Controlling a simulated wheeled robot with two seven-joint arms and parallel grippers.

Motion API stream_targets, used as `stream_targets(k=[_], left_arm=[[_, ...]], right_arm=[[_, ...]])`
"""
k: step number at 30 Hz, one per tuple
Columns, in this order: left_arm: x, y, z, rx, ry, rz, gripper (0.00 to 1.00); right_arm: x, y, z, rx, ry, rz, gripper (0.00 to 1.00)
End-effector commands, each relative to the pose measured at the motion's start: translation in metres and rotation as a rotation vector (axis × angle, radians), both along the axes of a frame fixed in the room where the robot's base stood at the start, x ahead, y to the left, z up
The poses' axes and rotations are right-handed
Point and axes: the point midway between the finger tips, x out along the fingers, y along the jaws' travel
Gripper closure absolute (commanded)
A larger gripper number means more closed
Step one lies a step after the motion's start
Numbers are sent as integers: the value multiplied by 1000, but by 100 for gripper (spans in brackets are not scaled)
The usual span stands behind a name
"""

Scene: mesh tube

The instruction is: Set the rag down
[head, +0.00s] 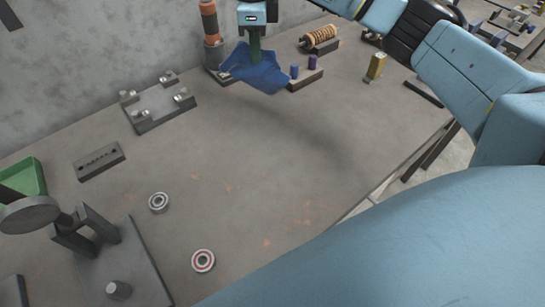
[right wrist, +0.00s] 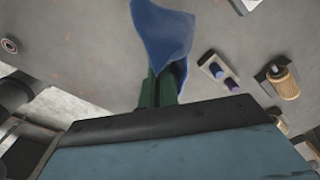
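A blue rag (head: 258,72) hangs from my right gripper (head: 255,54) at the top middle of the head view. It is held above the grey workbench (head: 290,150), near the back edge, and a soft shadow lies on the bench nearby. In the right wrist view the rag (right wrist: 162,35) drapes from between the green fingers (right wrist: 158,90), which are shut on it. Its lower part hangs free. My left gripper does not show in either view.
A block with purple pegs (head: 306,73) and a copper coil (head: 320,38) stand by the rag. A fixture plate (head: 160,108) and bearings (head: 159,203) (head: 203,261) lie left. A green bin (head: 24,178) is at far left. The bench's middle is clear.

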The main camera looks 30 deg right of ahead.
Motion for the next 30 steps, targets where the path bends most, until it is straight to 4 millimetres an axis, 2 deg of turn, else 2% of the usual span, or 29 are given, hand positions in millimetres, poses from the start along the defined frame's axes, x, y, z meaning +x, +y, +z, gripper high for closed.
stream_targets(k=[6, 11, 14, 24, 30], left_arm=[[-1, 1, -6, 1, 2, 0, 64], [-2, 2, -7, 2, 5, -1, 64], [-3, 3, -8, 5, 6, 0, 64], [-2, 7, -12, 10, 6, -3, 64], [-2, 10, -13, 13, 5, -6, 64]], right_arm=[[5, -4, 1, 6, 6, -190, 100], [6, -5, -3, 8, 9, -233, 100], [6, -5, -13, 8, 9, -235, 100], [5, -5, -72, 7, 11, -233, 100], [6, -5, -93, 8, 9, -232, 100]])
